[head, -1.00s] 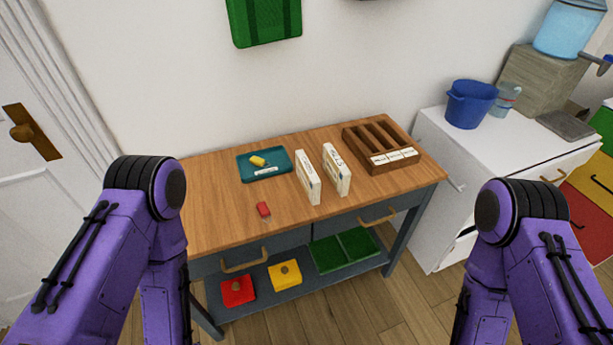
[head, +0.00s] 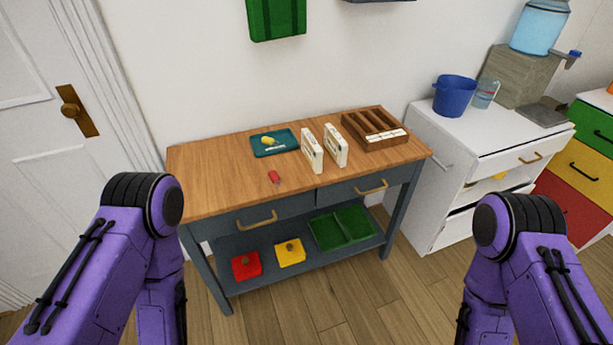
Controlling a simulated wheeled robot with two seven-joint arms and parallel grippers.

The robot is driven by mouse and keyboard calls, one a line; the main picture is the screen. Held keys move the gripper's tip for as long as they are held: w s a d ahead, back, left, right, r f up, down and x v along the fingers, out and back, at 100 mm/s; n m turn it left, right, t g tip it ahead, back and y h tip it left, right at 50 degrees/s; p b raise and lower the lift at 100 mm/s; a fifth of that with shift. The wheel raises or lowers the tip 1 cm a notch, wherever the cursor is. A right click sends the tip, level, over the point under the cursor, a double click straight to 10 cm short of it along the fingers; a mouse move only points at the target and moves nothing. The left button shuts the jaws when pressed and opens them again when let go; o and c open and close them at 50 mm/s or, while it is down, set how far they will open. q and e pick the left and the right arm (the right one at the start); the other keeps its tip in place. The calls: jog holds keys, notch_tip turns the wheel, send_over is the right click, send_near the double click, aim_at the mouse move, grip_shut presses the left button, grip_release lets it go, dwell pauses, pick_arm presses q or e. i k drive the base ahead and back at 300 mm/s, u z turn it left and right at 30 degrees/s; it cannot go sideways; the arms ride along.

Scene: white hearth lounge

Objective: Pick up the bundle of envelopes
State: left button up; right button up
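Two white upright blocks with dark markings stand side by side on the wooden tabletop, a left one (head: 312,151) and a right one (head: 335,146). They look like bundles of envelopes or boxes; I cannot tell which. No other envelope bundle can be made out. Only my purple arm links show, at the lower left and lower right. Both my grippers are out of view, and nothing of mine touches the table.
The table (head: 220,179) also holds a teal tray (head: 259,147) with a yellow item, a red item (head: 274,177) and a wooden sorter (head: 393,143). Red (head: 246,266) and yellow (head: 290,252) boxes and a green tray (head: 342,228) sit below. A white cabinet (head: 432,190) stands right.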

aim_at(310, 148)
jog(key=u, duration=0.1)
jog(key=k, duration=0.4)
jog(key=z, duration=0.9)
jog(key=i, duration=1)
jog(key=u, duration=0.6)
jog(key=i, duration=0.65)
jog(key=u, duration=0.5)
